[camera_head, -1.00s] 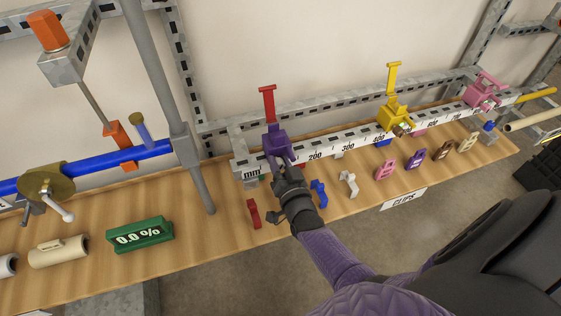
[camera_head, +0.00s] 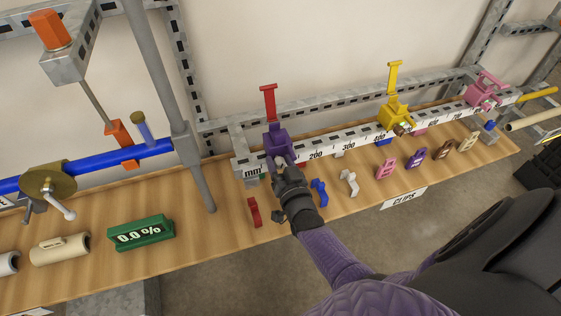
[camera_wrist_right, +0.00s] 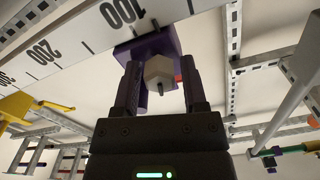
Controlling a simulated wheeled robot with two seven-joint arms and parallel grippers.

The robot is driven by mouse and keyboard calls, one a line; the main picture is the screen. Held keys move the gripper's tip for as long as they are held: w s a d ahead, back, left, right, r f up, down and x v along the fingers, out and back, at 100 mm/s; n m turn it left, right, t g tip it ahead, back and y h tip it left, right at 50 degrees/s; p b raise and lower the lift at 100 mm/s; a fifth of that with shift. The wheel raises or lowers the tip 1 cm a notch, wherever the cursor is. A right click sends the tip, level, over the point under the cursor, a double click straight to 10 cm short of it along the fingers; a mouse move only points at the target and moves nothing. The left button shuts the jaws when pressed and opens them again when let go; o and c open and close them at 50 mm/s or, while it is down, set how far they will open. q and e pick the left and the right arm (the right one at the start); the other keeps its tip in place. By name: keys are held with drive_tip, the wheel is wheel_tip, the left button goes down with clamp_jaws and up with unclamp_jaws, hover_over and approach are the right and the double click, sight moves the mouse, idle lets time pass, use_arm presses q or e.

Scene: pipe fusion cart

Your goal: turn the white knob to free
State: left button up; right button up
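The purple clamp (camera_head: 279,143) with a red upright lever (camera_head: 269,104) sits on the white ruler rail near its left end. In the right wrist view, a whitish six-sided knob (camera_wrist_right: 159,73) with a small dark pin faces the camera below the purple block (camera_wrist_right: 135,48). My right gripper (camera_wrist_right: 163,82) has a finger on each side of this knob; a narrow gap shows at the right finger, so it looks open around it. In the head view, the right gripper (camera_head: 283,165) is at the clamp's front and hides most of the knob. My left gripper is out of view.
A yellow clamp (camera_head: 395,112) and a pink clamp (camera_head: 482,92) stand farther right on the ruler rail (camera_head: 340,140). Several coloured clips, including a red one (camera_head: 254,212) and a blue one (camera_head: 319,192), lie on the wooden shelf near my wrist.

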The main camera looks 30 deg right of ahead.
drive_tip(key=shift+o, duration=0.7)
drive_tip(key=shift+r, duration=0.1)
drive_tip(key=shift+s, duration=0.3)
drive_tip(key=p+v, duration=0.2)
drive_tip(key=v, duration=0.7)
drive_tip(key=shift+s, duration=0.15)
